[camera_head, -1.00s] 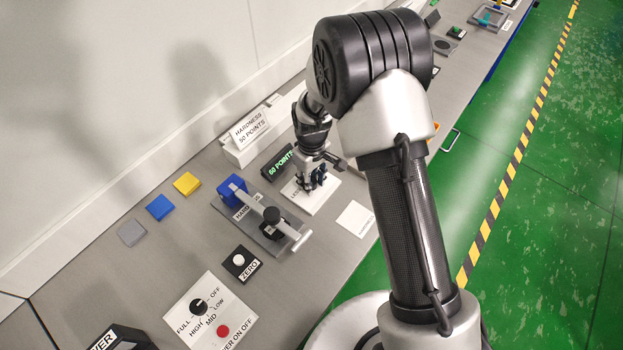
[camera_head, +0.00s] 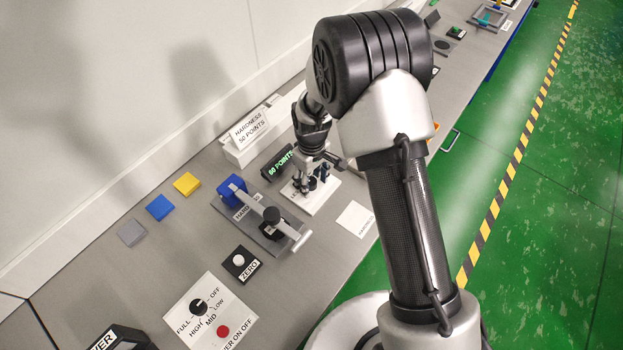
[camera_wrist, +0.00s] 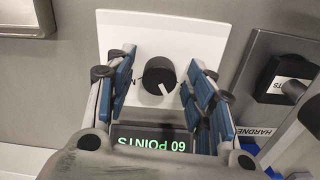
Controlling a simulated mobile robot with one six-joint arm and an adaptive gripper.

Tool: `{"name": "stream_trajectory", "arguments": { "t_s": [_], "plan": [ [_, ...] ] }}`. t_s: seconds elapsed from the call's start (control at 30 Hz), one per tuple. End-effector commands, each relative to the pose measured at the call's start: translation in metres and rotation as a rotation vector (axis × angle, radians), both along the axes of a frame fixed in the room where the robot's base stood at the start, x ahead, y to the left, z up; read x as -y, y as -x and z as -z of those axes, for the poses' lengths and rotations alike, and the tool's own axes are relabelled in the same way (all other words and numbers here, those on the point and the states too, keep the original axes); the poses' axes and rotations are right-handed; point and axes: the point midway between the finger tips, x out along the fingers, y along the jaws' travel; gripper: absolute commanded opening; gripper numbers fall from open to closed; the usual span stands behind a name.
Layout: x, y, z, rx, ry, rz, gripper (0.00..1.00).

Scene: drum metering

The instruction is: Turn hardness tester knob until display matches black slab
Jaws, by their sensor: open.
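The tester knob (camera_wrist: 159,76) is black with a white pointer mark and sits on a white plate (camera_wrist: 200,27); the plate also shows in the head view (camera_head: 322,198). The dark display (camera_wrist: 152,141) beside it has green text reading 60 POINTS, upside down in the wrist view; it also shows in the head view (camera_head: 278,163). My gripper (camera_wrist: 168,82) is open, its blue-padded fingers on either side of the knob with gaps visible. In the head view my gripper (camera_head: 312,182) is over the plate. I cannot clearly identify a black slab.
A white sign (camera_head: 249,129) reading HARDNESS 50 POINTS stands behind the display. A grey lever fixture (camera_head: 262,218) with a blue block stands close by. A white card (camera_head: 355,218) lies to the right. A ZERO button (camera_head: 240,262) and dial panel (camera_head: 211,312) are nearer.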

Motion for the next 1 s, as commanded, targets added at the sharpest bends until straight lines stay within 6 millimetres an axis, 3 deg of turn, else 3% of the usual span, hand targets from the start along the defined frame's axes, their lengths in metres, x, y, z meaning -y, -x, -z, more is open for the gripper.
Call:
{"name": "stream_trajectory", "arguments": {
  "t_s": [0.27,0.7,1.0],
  "plan": [
    [0.0,-0.001,-0.015,0.003,-0.001,0.0,0.49],
    [0.0,-0.001,-0.102,0.004,-0.001,0.0,0.49],
    [0.0,0.0,-0.12,0.0,0.0,0.0,0.49]
  ]
}}
